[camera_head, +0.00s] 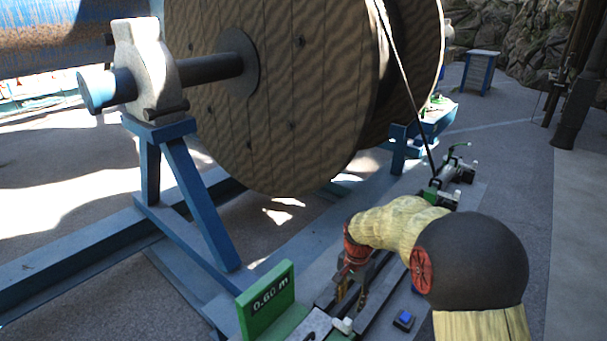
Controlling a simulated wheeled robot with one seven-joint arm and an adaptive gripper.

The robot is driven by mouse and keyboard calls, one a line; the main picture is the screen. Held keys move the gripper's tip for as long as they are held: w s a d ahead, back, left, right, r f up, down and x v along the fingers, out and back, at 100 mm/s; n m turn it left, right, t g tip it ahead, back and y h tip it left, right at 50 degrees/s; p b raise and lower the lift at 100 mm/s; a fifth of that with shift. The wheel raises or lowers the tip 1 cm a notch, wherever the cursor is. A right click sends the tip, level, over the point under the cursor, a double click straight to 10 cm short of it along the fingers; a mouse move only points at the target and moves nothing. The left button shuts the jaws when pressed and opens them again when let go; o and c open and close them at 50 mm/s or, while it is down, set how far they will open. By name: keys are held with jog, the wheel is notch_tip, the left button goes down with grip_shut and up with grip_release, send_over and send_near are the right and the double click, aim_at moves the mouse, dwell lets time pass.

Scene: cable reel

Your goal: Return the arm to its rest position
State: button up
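My arm, with pale ribbed covers and a dark round joint, reaches in from the lower right. My gripper (350,292) points down over the rail bench (375,318) in front of the reel. Its fingers look apart, with a dark gap between them, and I see nothing held in it. The fingertips are small and partly lost against the bench, so contact with it cannot be told. The large wooden cable reel (270,100) stands on a blue frame behind the bench. A dark cable (402,75) runs from the reel down to the bench.
A green sign (266,302) reading 0.60 m stands left of my gripper. A small blue block (403,320) lies to its right. A green-handled clamp (452,168) is at the bench's far end. Blue frame legs (198,200) stand at left. Open floor (510,200) lies right.

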jog(key=s+r+n+t+b, duration=0.1)
jog(key=s+r+n+t, duration=0.1)
jog(key=s+r, duration=0.4)
jog(key=s+r+n+t+b, duration=0.1)
jog(key=s+r+n, duration=0.3)
jog(key=s, duration=0.9)
jog(key=s+r+n+t, duration=0.2)
jog(key=s+r+n, duration=0.1)
jog(key=s+r, duration=0.6)
jog(key=shift+s+a+r+t+b, duration=0.2)
jog(key=shift+s+r+t+b, duration=0.1)
jog(key=shift+r+b, duration=0.1)
